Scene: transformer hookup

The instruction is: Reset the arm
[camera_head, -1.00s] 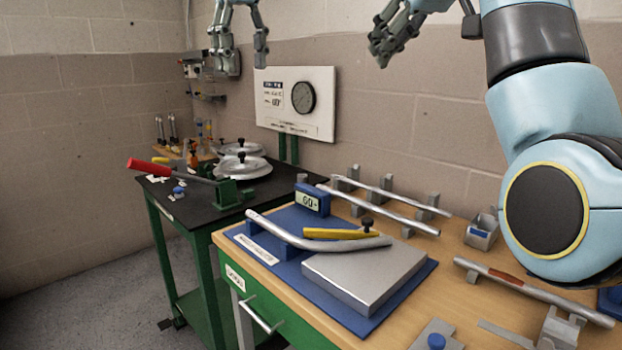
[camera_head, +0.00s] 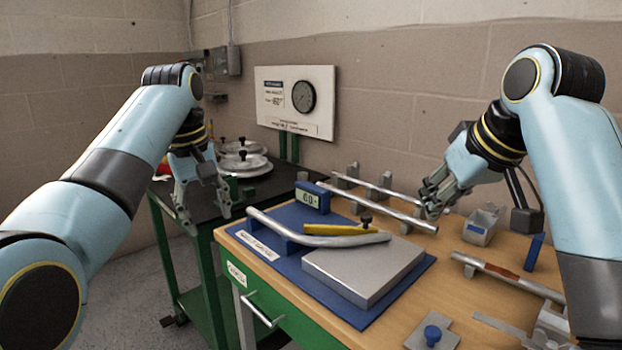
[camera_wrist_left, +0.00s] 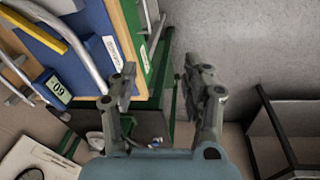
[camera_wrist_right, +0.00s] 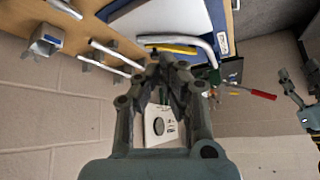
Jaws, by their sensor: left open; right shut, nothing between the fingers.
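My left gripper (camera_head: 203,216) hangs in front of the dark green-legged bench, left of the wooden table. Its fingers are apart and empty, as the left wrist view (camera_wrist_left: 158,82) also shows. My right gripper (camera_head: 434,208) is over the back of the wooden table, by the right ends of the metal rods in the head view. Its fingertips are together with nothing between them; they also show in the right wrist view (camera_wrist_right: 166,62). I cannot tell whether it touches a rod. Both forearms reach inward from the sides of the head view.
A digital display (camera_head: 312,197) stands behind. A gauge panel (camera_head: 290,117) is at the wall. Metal rods (camera_head: 366,206) rest on brackets at the back.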

